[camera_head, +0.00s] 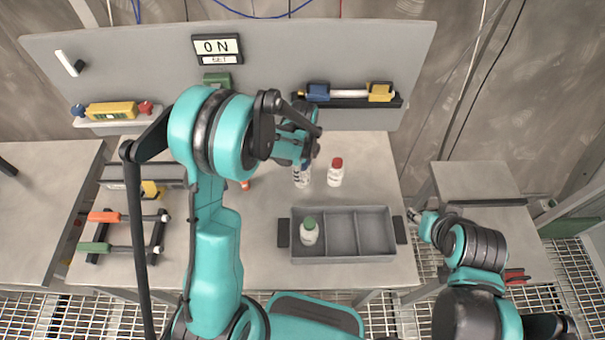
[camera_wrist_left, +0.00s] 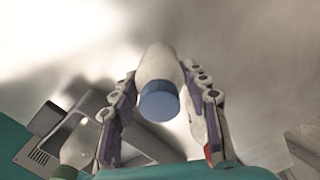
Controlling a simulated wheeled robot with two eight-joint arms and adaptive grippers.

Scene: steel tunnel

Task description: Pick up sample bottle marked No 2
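A white bottle (camera_head: 302,178) with a dark-marked label stands on the table, its top partly covered by my left gripper (camera_head: 298,152). In the left wrist view its blue cap (camera_wrist_left: 159,101) and white body lie between my left fingers (camera_wrist_left: 160,75). The fingers are apart on either side, with narrow gaps at the tips. A red-capped white bottle (camera_head: 335,174) stands just to the right. A green-capped bottle (camera_head: 309,233) stands in the left compartment of a grey tray (camera_head: 343,257). The label numbers are too small to read. My right gripper (camera_head: 428,222) is by the tray's right side.
A small red-orange object (camera_head: 245,184) shows partly behind my left arm. A rack with orange and green handles (camera_head: 125,230) lies at the left. A panel (camera_head: 320,55) with an ON sign (camera_head: 217,46) stands behind the table. The tray's middle and right compartments are empty.

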